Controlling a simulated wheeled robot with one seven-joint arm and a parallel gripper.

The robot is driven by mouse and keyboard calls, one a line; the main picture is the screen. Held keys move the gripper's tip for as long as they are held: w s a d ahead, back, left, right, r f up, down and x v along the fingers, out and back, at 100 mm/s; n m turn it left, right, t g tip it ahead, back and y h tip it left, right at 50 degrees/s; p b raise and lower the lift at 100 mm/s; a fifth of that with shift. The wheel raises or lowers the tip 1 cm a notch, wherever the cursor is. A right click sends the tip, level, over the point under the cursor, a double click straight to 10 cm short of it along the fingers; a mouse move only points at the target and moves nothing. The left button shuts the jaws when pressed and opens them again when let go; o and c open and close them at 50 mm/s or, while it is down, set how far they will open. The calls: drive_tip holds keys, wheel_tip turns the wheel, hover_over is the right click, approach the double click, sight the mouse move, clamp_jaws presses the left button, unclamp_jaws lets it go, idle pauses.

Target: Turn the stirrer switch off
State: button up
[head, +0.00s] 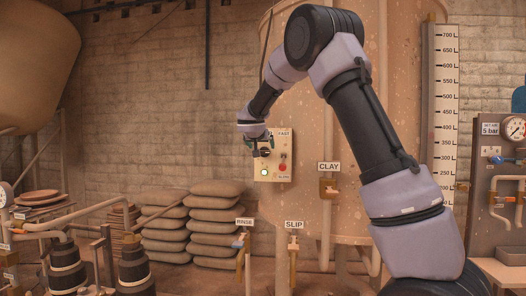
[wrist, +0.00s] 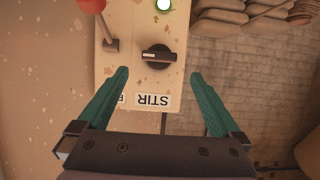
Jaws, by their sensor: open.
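The stirrer switch is a black rotary knob (wrist: 156,54) with a pale pointer mark on its left part. It sits on a cream panel (wrist: 118,12) with an upside-down STIR label (wrist: 152,100) in the wrist view. The knob lies between and just beyond the fingertips; I see no contact. In the head view my gripper (head: 260,147) is at the panel (head: 287,137) and partly hides the knob.
A red-knobbed lever (wrist: 110,45) stands close beside the switch; it also shows in the head view (head: 283,158). The panel is in front of a large tank (head: 390,30). Stacked sacks (head: 215,215) lie below left. CLAY (head: 328,187) and SLIP (head: 293,243) valves are lower down.

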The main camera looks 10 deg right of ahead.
sight(264, 152)
drive_tip(key=x, duration=0.5)
drive_tip(key=shift+w+d+f, duration=0.15)
drive_tip(key=shift+w+d, duration=0.05)
drive_tip(key=shift+w, duration=0.1)
drive_tip(key=c, duration=1.4)
drive_tip(key=shift+a+n, duration=0.1)
drive_tip(key=shift+n, duration=0.2)
drive_tip(key=shift+w+a+f+n+h, duration=0.1)
drive_tip(key=shift+a+f+n+h, duration=0.15)
drive_tip(key=shift+n+h, duration=1.45)
drive_tip(key=shift+w+a+f+n+h, duration=0.2)
drive_tip(key=shift+n+h, duration=0.55)
drive_tip(key=shift+n, duration=1.75)
drive_tip(key=shift+s+a+f+n+h, duration=0.1)
drive_tip(key=shift+a+f+n+h, duration=0.2)
drive_tip(key=shift+n+h, duration=1.4)
drive_tip(key=shift+d+f+n+t+y, duration=0.1)
drive_tip(key=shift+d+n+t+y, duration=0.05)
drive_tip(key=shift+n+t+y, duration=0.4)
